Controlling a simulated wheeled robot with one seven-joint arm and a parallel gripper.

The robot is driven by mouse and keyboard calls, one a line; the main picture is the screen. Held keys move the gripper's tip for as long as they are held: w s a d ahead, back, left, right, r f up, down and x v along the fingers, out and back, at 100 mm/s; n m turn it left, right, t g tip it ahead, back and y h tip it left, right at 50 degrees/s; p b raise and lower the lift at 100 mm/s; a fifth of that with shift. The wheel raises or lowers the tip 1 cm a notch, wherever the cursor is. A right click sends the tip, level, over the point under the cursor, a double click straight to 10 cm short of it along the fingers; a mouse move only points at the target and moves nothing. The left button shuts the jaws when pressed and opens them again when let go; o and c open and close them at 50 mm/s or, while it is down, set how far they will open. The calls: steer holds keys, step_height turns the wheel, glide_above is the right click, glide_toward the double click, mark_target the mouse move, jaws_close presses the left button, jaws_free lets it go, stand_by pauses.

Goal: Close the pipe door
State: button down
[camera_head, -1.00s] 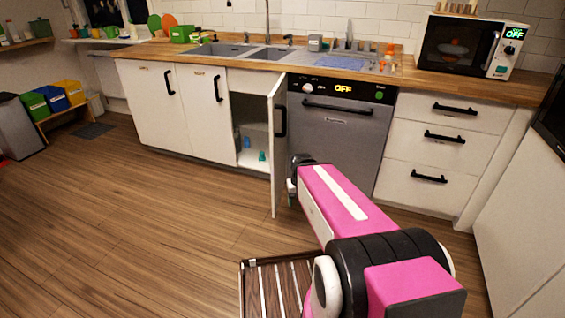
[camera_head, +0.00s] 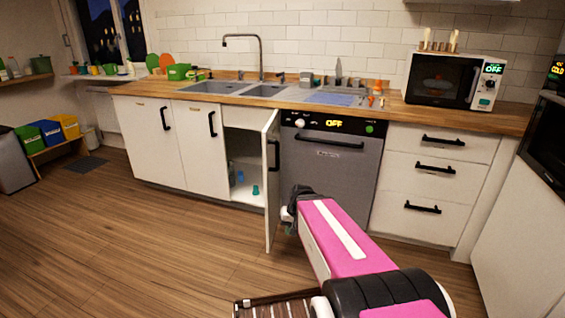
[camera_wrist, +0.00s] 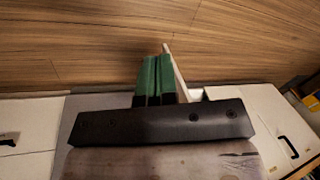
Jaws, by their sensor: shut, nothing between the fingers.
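The pipe door (camera_head: 268,215) is a narrow white cabinet door under the sink. It stands wide open, hinged beside the dishwasher, with its black handle (camera_head: 274,155) on the face towards the dishwasher. My gripper (camera_head: 290,229) is low on that handle side, close to the door and partly hidden by my wrist. In the wrist view the green fingers (camera_wrist: 156,66) are together and empty. The door's pale edge (camera_wrist: 174,68) shows just to their right; I cannot tell whether they touch.
The open compartment (camera_head: 245,170) holds a few small bluish items. The grey dishwasher (camera_head: 325,175) is right of the door, with white drawers (camera_head: 425,180) beyond. Two shut cabinet doors (camera_head: 180,145) are to the left. The wooden floor (camera_head: 130,240) in front is clear.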

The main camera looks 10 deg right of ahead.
steer(key=w+d+r+m+t+y, duration=0.3)
steer(key=w+r+t+y, duration=0.15)
steer(key=w, duration=0.55)
steer(key=w+d+r+m+t+y, duration=0.35)
steer(key=w+r, duration=0.25)
steer(key=w, duration=0.3)
steer(key=w+d+r+m+t, duration=0.3)
steer(key=w+d+r+t, duration=0.3)
steer(key=d, duration=0.2)
steer(key=w+a, duration=0.8)
steer(key=a, duration=0.2)
steer(key=shift+w+r, duration=0.15)
steer(key=shift+r, duration=0.1)
